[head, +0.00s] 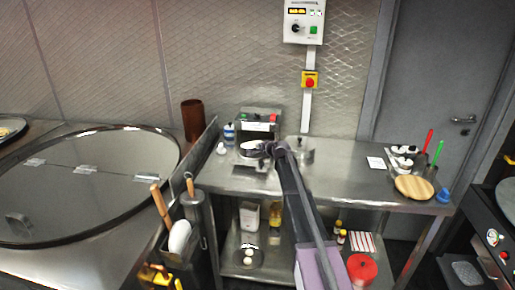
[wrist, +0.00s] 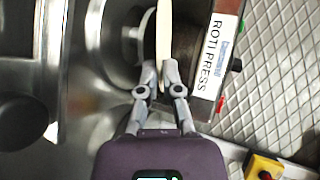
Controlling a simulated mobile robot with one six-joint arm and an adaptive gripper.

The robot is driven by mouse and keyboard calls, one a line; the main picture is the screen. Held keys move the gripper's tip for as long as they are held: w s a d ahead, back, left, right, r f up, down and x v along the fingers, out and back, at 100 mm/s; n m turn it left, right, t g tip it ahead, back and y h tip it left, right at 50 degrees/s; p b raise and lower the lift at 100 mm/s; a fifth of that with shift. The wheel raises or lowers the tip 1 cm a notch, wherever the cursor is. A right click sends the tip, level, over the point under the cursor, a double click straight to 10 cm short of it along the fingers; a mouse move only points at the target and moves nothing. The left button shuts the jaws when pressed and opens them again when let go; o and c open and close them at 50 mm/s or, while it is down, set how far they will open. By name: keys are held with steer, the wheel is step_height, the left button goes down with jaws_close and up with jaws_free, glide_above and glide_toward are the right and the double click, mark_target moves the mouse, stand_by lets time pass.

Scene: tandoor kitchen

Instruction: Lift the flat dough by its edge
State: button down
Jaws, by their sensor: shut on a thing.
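The flat dough (head: 250,148) shows in the head view as a pale disc at the front of the roti press (head: 260,118), on the steel table. In the wrist view the dough (wrist: 164,28) is seen nearly edge-on as a thin cream strip running up from between my fingertips. My gripper (wrist: 160,72) is shut on its near edge. In the head view my gripper (head: 267,148) is at the dough's right side, partly hidden by my own arm. The press's ROTI PRESS label (wrist: 218,55) is just right of my fingers in the wrist view. I cannot tell whether the dough still touches the press.
A steel pot (head: 300,150) stands right of the press, partly behind my arm. A round wooden board (head: 414,188) and utensil holders are at the table's right end.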

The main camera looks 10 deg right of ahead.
stand_by(0.3)
steer(key=p+v, duration=0.5)
steer(key=v, duration=0.9)
steer(key=shift+s+d+f, duration=0.2)
steer(key=shift+s+f, duration=0.05)
steer(key=shift+s, duration=0.25)
